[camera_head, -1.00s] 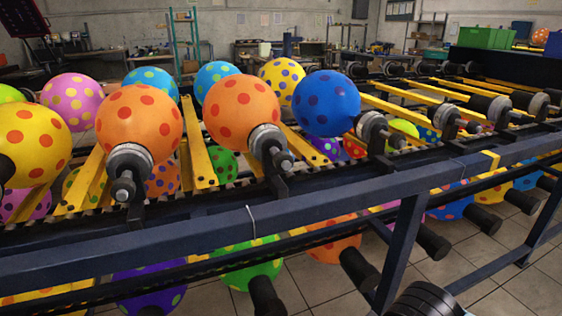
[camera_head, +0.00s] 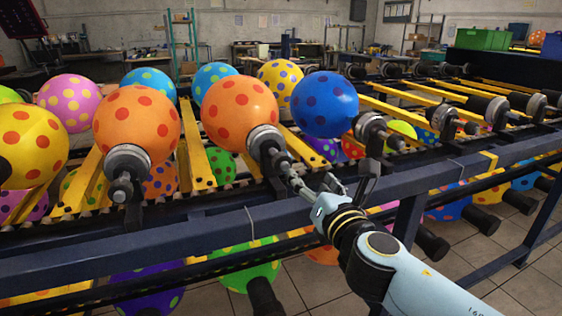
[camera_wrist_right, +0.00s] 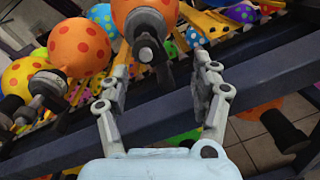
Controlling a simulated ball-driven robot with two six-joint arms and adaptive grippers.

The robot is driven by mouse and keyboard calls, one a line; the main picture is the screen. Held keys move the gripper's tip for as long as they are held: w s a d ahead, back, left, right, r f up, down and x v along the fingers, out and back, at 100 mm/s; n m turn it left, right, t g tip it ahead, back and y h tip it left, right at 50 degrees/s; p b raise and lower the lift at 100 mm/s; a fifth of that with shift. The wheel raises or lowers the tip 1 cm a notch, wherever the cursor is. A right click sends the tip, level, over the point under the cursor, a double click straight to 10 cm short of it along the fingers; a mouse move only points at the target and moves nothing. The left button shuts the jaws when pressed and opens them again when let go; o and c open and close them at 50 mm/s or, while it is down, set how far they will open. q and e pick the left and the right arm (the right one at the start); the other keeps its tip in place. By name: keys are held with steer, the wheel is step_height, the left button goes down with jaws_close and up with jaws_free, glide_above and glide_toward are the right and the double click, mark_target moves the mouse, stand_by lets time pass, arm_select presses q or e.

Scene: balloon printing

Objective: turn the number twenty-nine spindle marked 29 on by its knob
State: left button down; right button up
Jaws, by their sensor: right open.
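My right gripper (camera_head: 325,174) reaches in from the lower right in the head view. Its fingers are spread and empty, in front of a spindle (camera_head: 264,142) that carries an orange balloon with red dots (camera_head: 239,108). In the right wrist view, the open gripper (camera_wrist_right: 161,72) has this spindle's dark end knob (camera_wrist_right: 147,53) ahead, between and beyond the fingertips, nearer the left one. Whether a finger touches the knob, I cannot tell. No number 29 is readable on any spindle, so I cannot tell which one bears it. My left gripper is not in view.
A similar orange-balloon spindle (camera_head: 127,165) stands to the left, and a blue-balloon spindle (camera_head: 371,130) to the right. A dark blue rail (camera_head: 150,238) runs along the front under the arm. More balloons hang on a lower row. Yellow bars (camera_head: 199,155) lie between spindles.

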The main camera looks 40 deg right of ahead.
mark_target(284, 165)
steer(key=w+n, duration=0.1)
steer(key=a+n+y, duration=0.1)
steer(key=n, duration=0.1)
steer(key=shift+w+a+f+t, duration=0.2)
steer(key=shift+w+t, duration=0.1)
steer(key=shift+w, duration=0.05)
steer(key=x, duration=1)
steer(key=shift+w+a, duration=0.15)
steer(key=shift+w, duration=0.1)
steer(key=shift+c, duration=0.5)
steer(key=c, duration=1.1)
